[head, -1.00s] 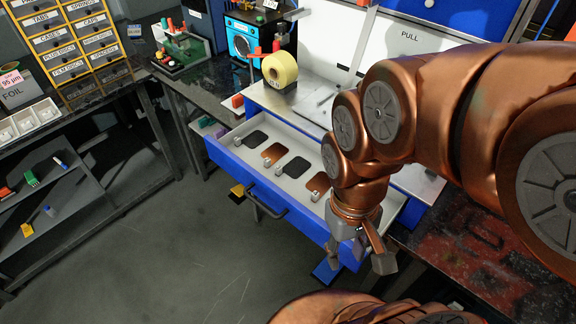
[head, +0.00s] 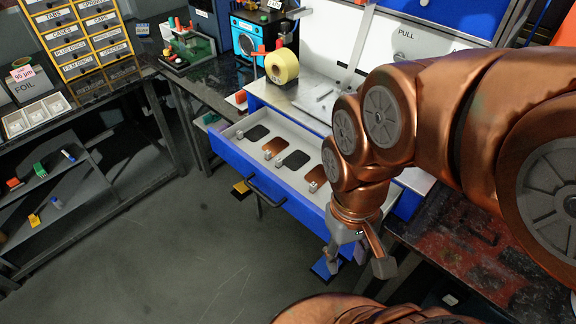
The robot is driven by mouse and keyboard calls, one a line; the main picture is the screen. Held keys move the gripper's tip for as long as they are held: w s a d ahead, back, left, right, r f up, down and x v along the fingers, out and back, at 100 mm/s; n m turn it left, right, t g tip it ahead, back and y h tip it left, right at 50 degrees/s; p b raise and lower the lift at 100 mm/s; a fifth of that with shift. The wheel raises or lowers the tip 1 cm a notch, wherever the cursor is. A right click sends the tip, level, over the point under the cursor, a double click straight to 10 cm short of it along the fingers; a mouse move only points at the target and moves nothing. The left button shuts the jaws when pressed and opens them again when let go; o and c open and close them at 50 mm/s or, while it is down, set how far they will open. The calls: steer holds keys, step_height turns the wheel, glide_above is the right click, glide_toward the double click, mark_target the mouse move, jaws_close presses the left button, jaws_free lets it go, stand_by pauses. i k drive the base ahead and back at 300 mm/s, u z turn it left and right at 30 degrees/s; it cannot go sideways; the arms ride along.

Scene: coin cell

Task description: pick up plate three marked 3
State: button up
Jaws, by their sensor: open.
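A row of plates lies in the open blue drawer (head: 232,158) in the head view: a dark plate (head: 257,132), a copper plate (head: 275,147), another dark plate (head: 296,159) and another copper plate (head: 317,174) nearest my arm. Each seems to have a small silver tab at its near end. No number can be read at this size, so I cannot tell which is marked 3. My gripper (head: 358,258) points down, fingers apart and empty, at the drawer's right front, to the right of and apart from the plates.
A drawer handle (head: 266,190) sticks out in front. Behind the drawer are a steel worktop (head: 312,94) and a yellow roll (head: 282,66). A dark, red-stained bench (head: 480,255) stands at the right. Shelves (head: 75,180) stand at the left. The floor (head: 150,255) between is clear.

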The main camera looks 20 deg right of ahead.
mark_target(296, 160)
steer(key=k, duration=0.35)
steer(key=u, duration=1.9)
steer(key=i, duration=2.6)
steer(key=z, duration=2.3)
steer(key=i, duration=0.5)
steer(key=z, duration=0.05)
